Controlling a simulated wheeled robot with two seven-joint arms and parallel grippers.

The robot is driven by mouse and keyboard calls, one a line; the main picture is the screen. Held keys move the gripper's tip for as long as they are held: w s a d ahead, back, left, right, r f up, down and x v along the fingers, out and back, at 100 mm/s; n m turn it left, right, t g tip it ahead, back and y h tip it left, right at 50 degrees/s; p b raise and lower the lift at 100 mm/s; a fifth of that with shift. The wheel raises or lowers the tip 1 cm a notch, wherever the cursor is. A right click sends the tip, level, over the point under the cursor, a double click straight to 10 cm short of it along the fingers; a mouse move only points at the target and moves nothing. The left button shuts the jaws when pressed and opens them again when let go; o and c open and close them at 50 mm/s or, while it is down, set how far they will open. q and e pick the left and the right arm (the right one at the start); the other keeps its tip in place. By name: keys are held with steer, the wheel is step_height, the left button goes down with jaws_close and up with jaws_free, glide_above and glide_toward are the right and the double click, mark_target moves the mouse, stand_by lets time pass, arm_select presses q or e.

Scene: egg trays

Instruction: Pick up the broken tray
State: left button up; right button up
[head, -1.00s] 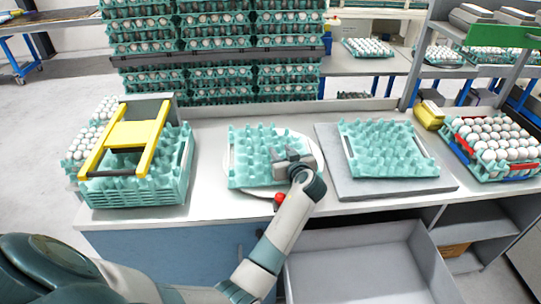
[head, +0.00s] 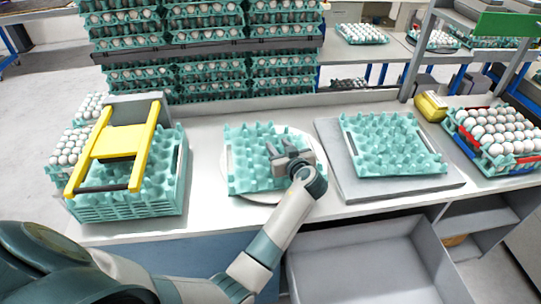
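An empty teal egg tray (head: 245,160) lies on a round white plate (head: 281,197) in the middle of the bench. My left gripper (head: 280,157) is over the right part of this tray, at its surface; whether its fingers are open or shut around a part of it is too small to tell. A second empty teal tray (head: 395,145) lies on a grey slab (head: 340,180) to the right. I cannot make out clear damage on either tray. My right gripper is not in view.
At the left stands a stack of teal trays (head: 130,205) with a yellow-handled frame (head: 122,140) on top. An open grey drawer (head: 370,265) is below the bench. Stacked egg trays (head: 205,50) stand behind.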

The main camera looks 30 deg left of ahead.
arm_select(q)
steer(key=shift+a, duration=0.1)
jaws_close()
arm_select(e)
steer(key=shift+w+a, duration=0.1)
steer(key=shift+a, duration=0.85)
arm_select(q)
steer(key=shift+w, duration=0.1)
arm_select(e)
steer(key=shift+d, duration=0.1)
